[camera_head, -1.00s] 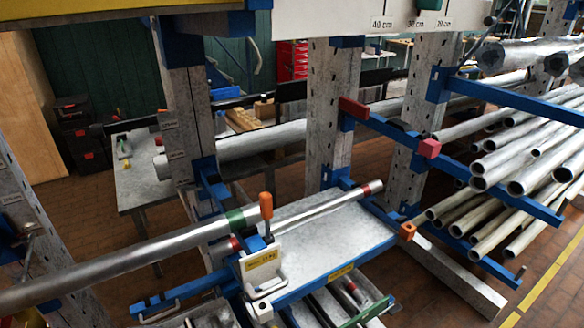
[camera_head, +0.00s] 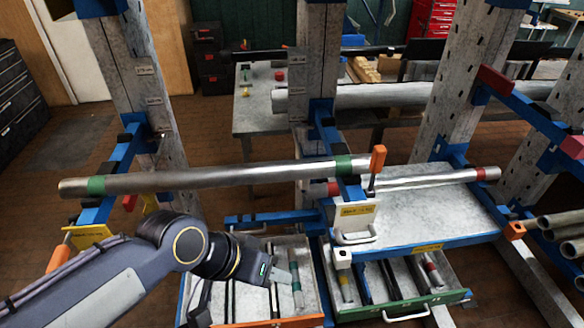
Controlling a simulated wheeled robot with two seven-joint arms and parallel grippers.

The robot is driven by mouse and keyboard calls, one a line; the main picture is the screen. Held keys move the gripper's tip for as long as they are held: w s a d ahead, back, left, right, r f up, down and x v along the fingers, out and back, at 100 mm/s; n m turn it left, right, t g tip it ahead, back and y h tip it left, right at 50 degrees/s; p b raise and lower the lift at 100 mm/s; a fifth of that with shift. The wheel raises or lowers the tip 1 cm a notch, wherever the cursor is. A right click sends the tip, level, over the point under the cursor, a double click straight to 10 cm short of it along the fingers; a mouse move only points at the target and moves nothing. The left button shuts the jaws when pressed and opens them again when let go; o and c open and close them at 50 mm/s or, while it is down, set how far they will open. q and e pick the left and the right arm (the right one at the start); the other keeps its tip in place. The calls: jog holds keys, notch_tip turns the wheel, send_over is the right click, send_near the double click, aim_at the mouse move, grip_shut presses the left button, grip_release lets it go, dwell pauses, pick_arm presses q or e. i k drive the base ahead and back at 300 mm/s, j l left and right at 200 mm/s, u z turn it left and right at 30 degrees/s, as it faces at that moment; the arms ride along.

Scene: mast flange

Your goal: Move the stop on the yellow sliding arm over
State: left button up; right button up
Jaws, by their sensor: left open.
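A yellow piece (camera_head: 88,236) shows at the left, by the blue arm under the left end of the long pipe. An orange handle (camera_head: 57,259) is beside it, partly hidden by my left arm. I cannot tell for certain whether these are the sliding arm and its stop. Another orange handle (camera_head: 377,160) stands upright by a pale plate (camera_head: 354,220) with a yellow label, at the pipe's right end. My left gripper (camera_head: 284,275) is open, in front of and below the pipe, over the lower drawer area and apart from both handles. My right gripper is not in view.
A long steel pipe (camera_head: 225,177) with green bands lies across blue arms. Open drawers (camera_head: 400,300) with rods are below. Perforated uprights (camera_head: 152,60) stand behind. Pipes (camera_head: 560,230) are stacked at the right.

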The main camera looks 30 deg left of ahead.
aim_at(60, 257)
jog(key=k+j+z, duration=0.1)
jog(key=k+j, duration=0.2)
jog(key=k+j+z, duration=0.1)
jog(key=k, duration=0.4)
jog(key=k+j+z, duration=0.4)
jog(key=k+j, duration=0.2)
jog(key=j, duration=0.25)
jog(key=k+j+z, duration=0.35)
jog(key=k+j, duration=0.35)
jog(key=k+j+z, duration=0.15)
jog(key=j, duration=0.25)
jog(key=j+z, duration=0.15)
jog(key=j, duration=0.25)
jog(key=k+j+z, duration=0.15)
jog(key=j, duration=0.2)
jog(key=k+j+z, duration=0.2)
jog(key=j, duration=0.15)
jog(key=j+z, duration=0.15)
jog(key=j, duration=1)
